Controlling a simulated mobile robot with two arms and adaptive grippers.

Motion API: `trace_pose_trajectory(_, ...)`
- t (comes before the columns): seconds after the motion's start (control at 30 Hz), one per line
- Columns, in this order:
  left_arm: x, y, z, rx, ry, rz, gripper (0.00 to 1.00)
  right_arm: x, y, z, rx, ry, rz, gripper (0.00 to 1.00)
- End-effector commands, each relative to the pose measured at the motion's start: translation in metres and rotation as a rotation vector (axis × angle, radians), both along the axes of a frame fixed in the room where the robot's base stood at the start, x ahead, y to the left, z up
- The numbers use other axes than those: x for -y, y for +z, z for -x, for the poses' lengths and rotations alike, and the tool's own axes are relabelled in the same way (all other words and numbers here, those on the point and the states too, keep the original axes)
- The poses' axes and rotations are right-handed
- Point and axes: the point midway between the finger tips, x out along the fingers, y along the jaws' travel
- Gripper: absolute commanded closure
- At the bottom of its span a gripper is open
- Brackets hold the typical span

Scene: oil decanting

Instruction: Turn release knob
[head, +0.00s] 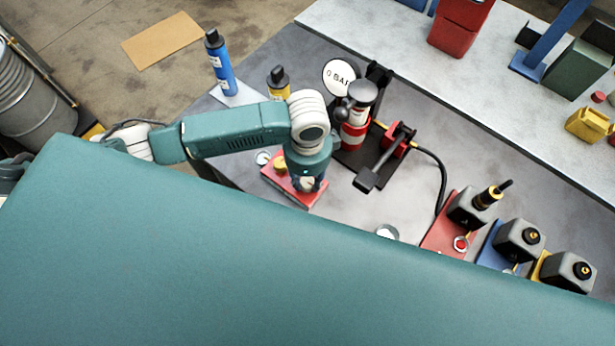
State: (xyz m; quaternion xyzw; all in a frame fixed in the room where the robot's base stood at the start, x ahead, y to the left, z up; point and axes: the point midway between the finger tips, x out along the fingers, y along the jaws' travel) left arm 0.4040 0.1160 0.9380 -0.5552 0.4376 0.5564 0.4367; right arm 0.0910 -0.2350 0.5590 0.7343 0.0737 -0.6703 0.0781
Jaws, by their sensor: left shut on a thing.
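My left gripper (307,184) points down over a red plate (312,201), in front of the pump stand. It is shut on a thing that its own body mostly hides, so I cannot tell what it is. The pump stand has a round white gauge (340,76) reading 0 BAR, a red and white cylinder (354,134) with a dark grey round top (361,95), and a black lever (378,170) with a red block behind it. I cannot make out for certain which part is the release knob. My right gripper is out of view.
A blue bottle (220,65) and a yellow bottle (278,83) stand behind my left arm. A black hose (443,175) curves right from the stand. Several dark cans on coloured plates stand at the right. A small round dish (387,232) lies near the front.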

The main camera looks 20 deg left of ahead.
Motion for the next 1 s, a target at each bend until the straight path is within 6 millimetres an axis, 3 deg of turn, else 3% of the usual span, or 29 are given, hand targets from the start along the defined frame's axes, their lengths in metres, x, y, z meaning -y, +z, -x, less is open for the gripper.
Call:
trace_pose_trajectory(0.47, -0.001, 0.002, -0.003, 0.007, -0.012, -0.001, 0.96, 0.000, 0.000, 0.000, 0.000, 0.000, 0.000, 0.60)
trace_pose_trajectory(0.5, -0.001, 0.002, -0.003, 0.007, -0.012, -0.001, 0.64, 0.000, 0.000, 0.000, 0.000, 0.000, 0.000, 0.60)
trace_pose_trajectory(0.57, -0.001, 0.002, -0.003, 0.007, -0.012, -0.001, 0.52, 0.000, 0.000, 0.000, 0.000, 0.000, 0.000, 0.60)
trace_pose_trajectory(0.87, 0.000, 0.002, -0.001, 0.003, -0.012, 0.000, 0.51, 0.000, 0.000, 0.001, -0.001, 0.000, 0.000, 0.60)
trace_pose_trajectory(1.0, 0.000, 0.013, -0.002, 0.005, -0.011, 0.002, 0.51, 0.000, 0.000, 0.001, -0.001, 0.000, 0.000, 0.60)
